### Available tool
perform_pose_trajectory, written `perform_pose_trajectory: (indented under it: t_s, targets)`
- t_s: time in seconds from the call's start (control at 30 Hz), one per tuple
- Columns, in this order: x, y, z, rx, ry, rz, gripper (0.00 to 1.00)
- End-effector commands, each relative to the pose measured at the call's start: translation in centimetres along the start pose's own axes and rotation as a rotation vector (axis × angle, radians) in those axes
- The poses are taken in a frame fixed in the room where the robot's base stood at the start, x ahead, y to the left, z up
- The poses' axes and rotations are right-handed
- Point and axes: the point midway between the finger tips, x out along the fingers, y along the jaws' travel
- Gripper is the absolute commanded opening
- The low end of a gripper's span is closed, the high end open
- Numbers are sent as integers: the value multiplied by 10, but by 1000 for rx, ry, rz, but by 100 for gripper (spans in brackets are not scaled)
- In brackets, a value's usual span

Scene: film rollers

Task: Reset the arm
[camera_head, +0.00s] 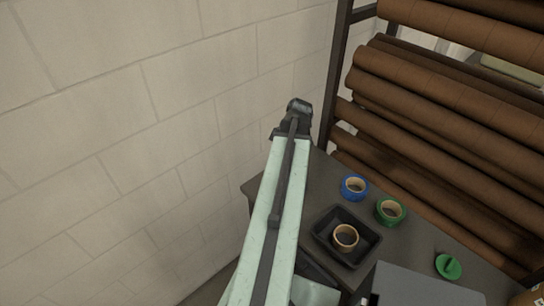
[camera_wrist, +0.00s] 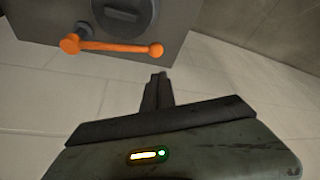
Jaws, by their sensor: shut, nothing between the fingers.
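My arm (camera_head: 272,220) reaches up through the middle of the head view to a dark joint at its top. My gripper (camera_wrist: 158,78) shows in the wrist view with its two dark fingers together and nothing between them. It points toward a grey box (camera_wrist: 182,20) with an orange handle (camera_wrist: 112,46), and appears apart from both. My gripper cannot be made out in the head view.
A dark table (camera_head: 310,215) bears a black tray (camera_head: 322,243) holding a tan-cored roll (camera_head: 345,237), a blue tape roll (camera_head: 354,188), a green tape roll (camera_head: 390,211) and a green object (camera_head: 447,266). A rack of brown rollers (camera_head: 440,110) stands behind. A block wall (camera_head: 130,130) is left.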

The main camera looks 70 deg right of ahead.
Motion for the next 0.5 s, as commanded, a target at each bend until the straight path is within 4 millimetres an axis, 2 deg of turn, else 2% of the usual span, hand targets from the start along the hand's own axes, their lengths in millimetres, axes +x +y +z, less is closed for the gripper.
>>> perform_pose_trajectory:
  t_s: [0.37, 0.47, 0.5]
  targets:
    - [3, -2, -6, -2, -2, -4, 0]
    - [17, -17, -38, -2, -19, -28, 0]
    - [26, -28, -59, 0, -32, -42, 0]
